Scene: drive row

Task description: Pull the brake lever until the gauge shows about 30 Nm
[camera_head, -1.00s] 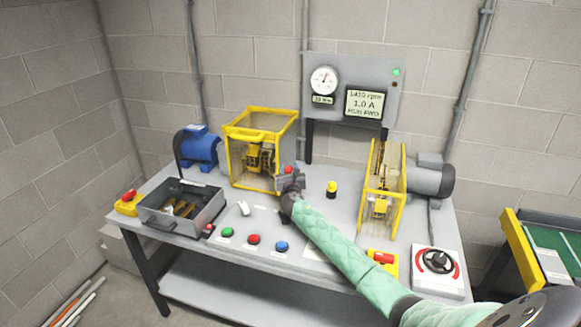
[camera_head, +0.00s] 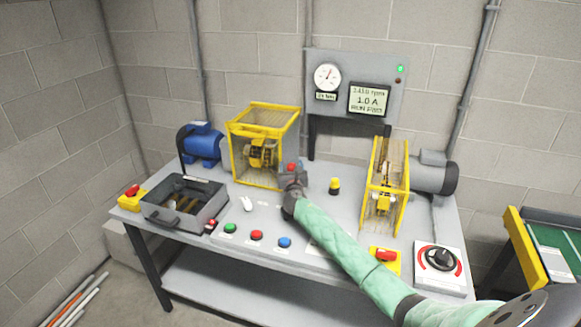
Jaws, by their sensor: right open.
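The gauge (camera_head: 327,76) is a round white dial on the grey panel. Its thin needle points up, slightly right of vertical, and the small readout (camera_head: 326,97) below it is too blurred to read surely. A red knob (camera_head: 291,167), apparently the top of the brake lever, shows beside the right edge of the left yellow guard. My right gripper (camera_head: 291,179) is at the knob, jaws open; its dark body hides the rest of the lever, and I cannot tell whether it touches. My left gripper is not in view.
The display (camera_head: 369,100) seems to read about 1410 rpm and 1.0 A. Yellow guards (camera_head: 263,112) and (camera_head: 386,190) flank a yellow-topped button (camera_head: 335,186). A blue motor (camera_head: 202,146), grey tray (camera_head: 185,203), several front buttons and a rotary dial (camera_head: 439,258) share the bench.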

